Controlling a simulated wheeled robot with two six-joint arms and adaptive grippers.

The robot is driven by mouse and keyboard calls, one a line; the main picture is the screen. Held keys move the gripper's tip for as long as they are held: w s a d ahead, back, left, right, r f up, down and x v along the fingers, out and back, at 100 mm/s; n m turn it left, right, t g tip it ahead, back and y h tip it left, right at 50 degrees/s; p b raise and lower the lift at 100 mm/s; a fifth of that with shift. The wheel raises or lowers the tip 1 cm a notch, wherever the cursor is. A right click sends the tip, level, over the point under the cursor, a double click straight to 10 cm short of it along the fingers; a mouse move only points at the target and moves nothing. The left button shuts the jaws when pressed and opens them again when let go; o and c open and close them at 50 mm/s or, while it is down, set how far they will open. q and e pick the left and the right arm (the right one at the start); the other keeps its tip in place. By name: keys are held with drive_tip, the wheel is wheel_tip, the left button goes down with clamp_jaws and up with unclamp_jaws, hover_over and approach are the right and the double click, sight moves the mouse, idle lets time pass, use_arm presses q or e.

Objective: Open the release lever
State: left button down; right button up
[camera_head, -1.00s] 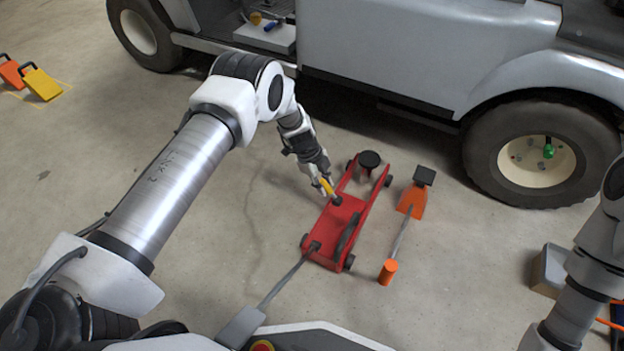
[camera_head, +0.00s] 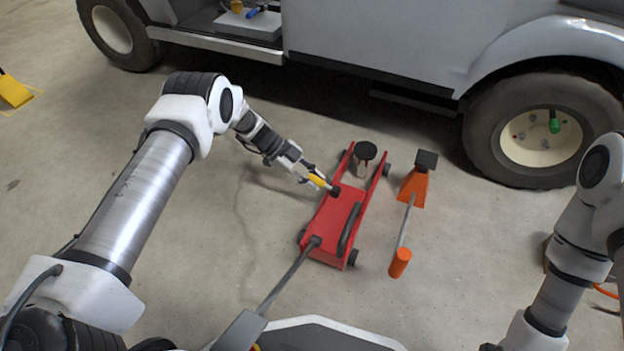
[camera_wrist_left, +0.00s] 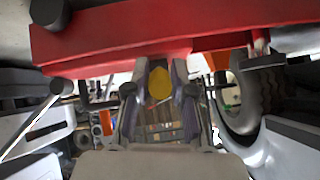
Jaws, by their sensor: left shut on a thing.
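A red floor jack (camera_head: 332,218) stands on the concrete with a round black saddle (camera_head: 365,151) at its far end. Its yellow release lever (camera_head: 319,182) sticks out to the left from a dark pivot on the jack body. My left gripper (camera_head: 308,176) is shut on the outer end of the release lever. In the left wrist view, the lever's yellow end (camera_wrist_left: 159,85) sits between the two fingers, with the red jack body (camera_wrist_left: 130,42) across the top. My right arm shows at the right edge, but its gripper is not visible.
A grey cart (camera_head: 375,45) with a large wheel (camera_head: 540,135) stands behind. A grey handle (camera_head: 285,280) runs from the jack toward me. Floor left of the jack is clear.

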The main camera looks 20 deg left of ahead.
use_arm(q)
drive_tip(key=c, duration=1)
unclamp_jaws()
drive_tip(key=shift+o, duration=0.2)
drive_tip(key=v, duration=1.2)
